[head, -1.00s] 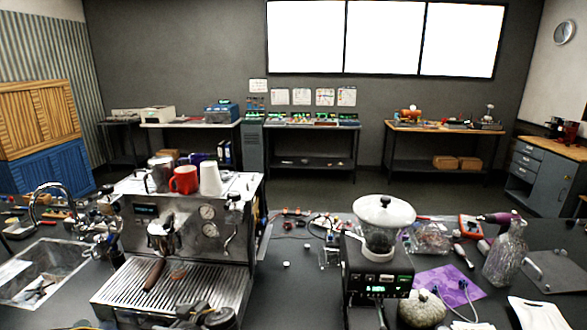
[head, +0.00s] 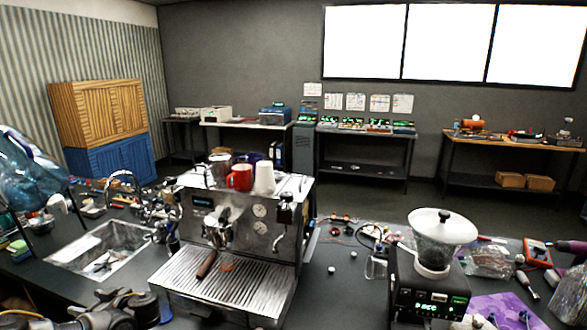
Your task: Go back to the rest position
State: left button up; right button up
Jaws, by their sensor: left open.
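My left gripper (head: 128,311) is low at the bottom left, in front of the espresso machine (head: 225,270) and partly cut off by the picture's edge. It is open, and I see nothing held in it. The steel espresso machine stands upright on the dark counter, with a portafilter (head: 207,262) with a brown handle at its front. A red mug (head: 239,177) and a white cup (head: 264,178) stand on its top. My right gripper is not in view.
A sink (head: 103,248) with a tap lies left of the machine. A black grinder (head: 428,290) with a clear, white-lidded hopper stands to the right. A large blue water bottle (head: 30,170) is at the far left. Cables and small parts lie behind the grinder.

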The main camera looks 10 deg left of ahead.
pick_arm(q)
jog(key=s+a+f+m+t+h, duration=0.1)
jog(key=s+a+f+m+h, duration=0.1)
jog(key=s+a+f+m, duration=0.65)
jog(key=s+a+f+m+t+h, duration=0.15)
jog(key=s+a+f+m, duration=0.35)
jog(key=f, duration=0.6)
jog(key=s+a+f+m+h, duration=0.25)
jog(key=s+a+m, duration=0.2)
jog(key=s, duration=0.65)
jog(key=s+a+f+m+h, duration=0.25)
jog(key=s+a+m, duration=0.2)
jog(key=s, duration=0.75)
jog(key=s+d+f+n+h, duration=0.1)
jog(key=s+d+f+h, duration=0.15)
jog(key=d+f, duration=1.05)
jog(key=s+d+f+n+h, duration=0.1)
jog(key=s+d+f+n, duration=0.15)
jog(key=d+f, duration=1.05)
jog(key=s+d+f+n+g+h, duration=0.1)
jog(key=d+h, duration=0.1)
jog(key=d, duration=1.6)
jog(key=s+d+f+h, duration=0.2)
jog(key=d+h, duration=0.1)
jog(key=d, duration=1.6)
notch_tip(320, 180, down, 14)
jog(key=a+b, duration=0.1)
jog(key=b, duration=1.3)
jog(key=shift+w+a, duration=0.2)
